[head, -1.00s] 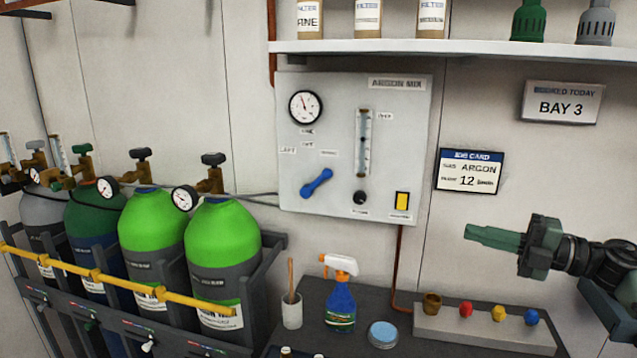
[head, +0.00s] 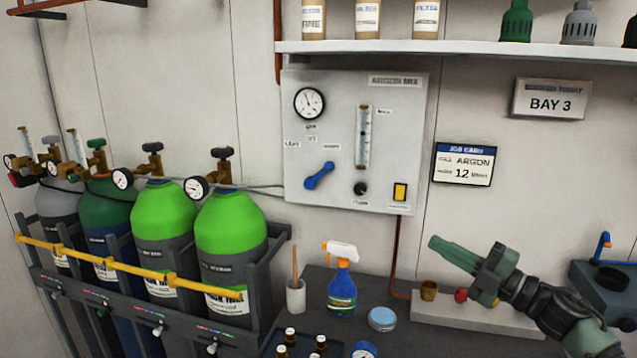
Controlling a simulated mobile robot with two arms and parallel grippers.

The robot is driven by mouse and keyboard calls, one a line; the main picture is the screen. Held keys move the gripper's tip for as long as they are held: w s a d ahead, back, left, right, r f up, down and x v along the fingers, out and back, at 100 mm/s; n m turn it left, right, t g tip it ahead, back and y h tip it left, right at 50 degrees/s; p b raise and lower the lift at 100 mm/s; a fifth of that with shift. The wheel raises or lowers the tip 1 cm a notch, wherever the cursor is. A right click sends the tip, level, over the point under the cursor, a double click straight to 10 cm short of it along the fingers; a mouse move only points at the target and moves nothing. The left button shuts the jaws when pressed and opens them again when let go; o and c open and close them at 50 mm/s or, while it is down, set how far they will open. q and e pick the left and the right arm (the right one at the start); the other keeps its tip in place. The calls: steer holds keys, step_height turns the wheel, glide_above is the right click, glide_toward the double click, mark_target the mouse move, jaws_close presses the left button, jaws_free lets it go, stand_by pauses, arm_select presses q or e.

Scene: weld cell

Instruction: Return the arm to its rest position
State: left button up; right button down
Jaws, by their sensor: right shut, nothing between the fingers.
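My right gripper (head: 453,253) comes in from the lower right, its green fingers shut and empty. It points up and left, in front of the wall below the job card (head: 464,164), and touches nothing that I can see. My right arm hides part of the holder block (head: 430,313) on the bench and some of its coloured knobs. My left gripper is not in view.
The argon panel (head: 412,118) with a blue lever (head: 319,176) is on the wall. Gas cylinders (head: 236,222) stand behind a yellow bar at left. A spray bottle (head: 341,285), brush cup (head: 296,297) and blue tin (head: 382,319) stand on the bench.

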steer(key=s+a+f+m+t+h, duration=0.1)
steer(key=s+f+m+h, duration=0.5)
steer(key=f+m, duration=0.45)
steer(key=s+a+f+m+t+h, duration=0.15)
steer(key=s+f+m+h, duration=0.25)
steer(key=f+m+h, duration=0.65)
steer(key=s+a+f+m+g, duration=0.1)
steer(key=s+f+g, duration=0.3)
steer(key=s, duration=0.6)
steer(key=s+f+m+g+y, duration=0.1)
steer(key=s+f+g, duration=0.35)
steer(key=s, duration=0.55)
steer(key=s+a+f+m+g, duration=0.1)
steer(key=s+f+g, duration=0.35)
steer(key=s, duration=0.55)
step_height(320, 180, down, 25)
steer(key=s+d+f+g, duration=0.2)
steer(key=s+d+f, duration=0.1)
steer(key=s+f, duration=1.4)
steer(key=shift+s+f, duration=0.35)
steer(key=shift+s, duration=0.1)
